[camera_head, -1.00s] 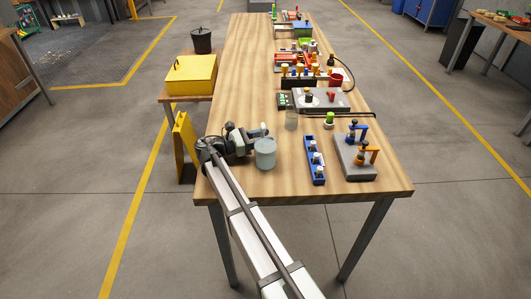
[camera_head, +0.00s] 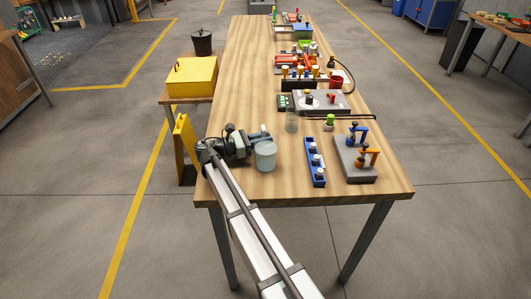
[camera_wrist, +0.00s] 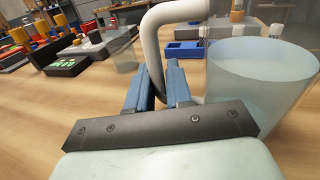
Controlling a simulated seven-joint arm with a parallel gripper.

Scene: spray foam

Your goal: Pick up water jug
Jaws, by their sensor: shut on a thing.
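The water jug (camera_head: 265,157) is a pale, see-through cylinder near the table's front left. It stands upright; I cannot tell whether its base touches the table. In the wrist view the jug (camera_wrist: 262,90) fills the right side, and its white curved handle (camera_wrist: 160,35) arches towards the middle. My gripper (camera_head: 256,138) comes from the left, beside the jug. In the wrist view the blue fingers of my gripper (camera_wrist: 162,85) are shut on the handle. The fingertips are partly hidden.
A clear cup (camera_head: 291,122) stands just behind the jug. A blue rack (camera_head: 315,160) with several white-capped bottles is to the right, and a grey base (camera_head: 354,160) with clamps stands beyond it. More items line the table's right side. The table's left side behind the jug is clear.

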